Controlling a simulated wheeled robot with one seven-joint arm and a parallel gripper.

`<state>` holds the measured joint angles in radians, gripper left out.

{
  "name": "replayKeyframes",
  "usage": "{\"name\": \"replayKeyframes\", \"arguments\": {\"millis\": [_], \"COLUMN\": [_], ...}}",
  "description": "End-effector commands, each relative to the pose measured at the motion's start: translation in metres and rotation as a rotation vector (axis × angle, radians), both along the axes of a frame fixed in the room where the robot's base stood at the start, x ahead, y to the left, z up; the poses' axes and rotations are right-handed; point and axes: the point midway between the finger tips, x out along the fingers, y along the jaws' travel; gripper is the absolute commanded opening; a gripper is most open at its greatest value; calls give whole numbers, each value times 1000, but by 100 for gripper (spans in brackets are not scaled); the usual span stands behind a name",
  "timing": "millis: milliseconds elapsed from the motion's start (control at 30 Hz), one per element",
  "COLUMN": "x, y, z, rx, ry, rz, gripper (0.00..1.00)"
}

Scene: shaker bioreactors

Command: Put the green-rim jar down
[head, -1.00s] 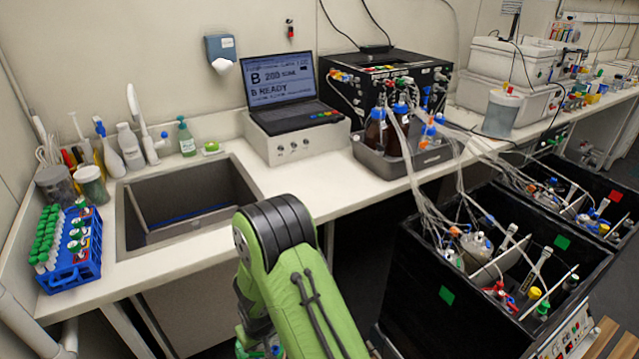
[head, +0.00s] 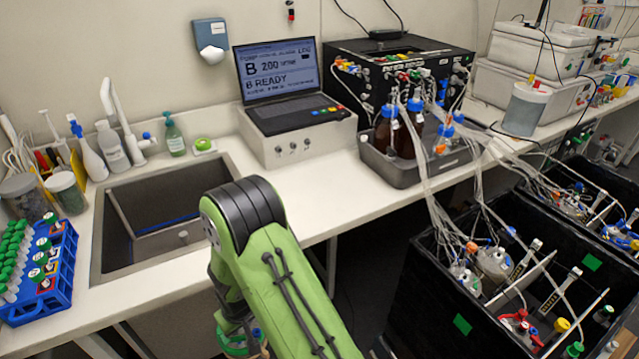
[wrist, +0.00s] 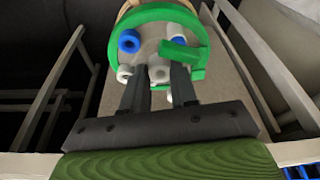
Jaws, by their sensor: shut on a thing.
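The green-rim jar (wrist: 199,25) is at the top of the wrist view, with a bright green ring around a pale lid that carries blue, white and green caps. My gripper (wrist: 160,78) is shut on fittings at the middle of this lid. The jar's lower body is out of view. In the head view a piece of the green rim (head: 232,348) shows at the bottom edge, below my green arm. My arm hides most of the gripper there, and the jar appears to hang in front of the counter.
The pale counter (head: 305,195) has free room between the sink (head: 110,262) and the grey bottle tray (head: 405,175). A laptop unit (head: 290,135) stands behind. A blue tube rack (head: 40,300) is at left. Black open boxes with tubing (head: 425,290) stand at right.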

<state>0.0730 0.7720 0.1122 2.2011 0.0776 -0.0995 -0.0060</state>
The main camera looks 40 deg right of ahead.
Motion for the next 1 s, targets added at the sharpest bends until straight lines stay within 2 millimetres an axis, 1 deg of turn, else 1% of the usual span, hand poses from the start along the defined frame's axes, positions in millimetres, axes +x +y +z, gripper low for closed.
{"name": "replayKeyframes", "arguments": {"millis": [100, 300, 800, 1000], "x": [1, 1, 1, 1], "y": [0, 0, 0, 0], "z": [8, 18, 63, 76], "rx": [0, 0, 0, 0], "ry": [-4, -4, -4, -4], "rz": [0, 0, 0, 0], "gripper": [0, 0, 0, 0]}}
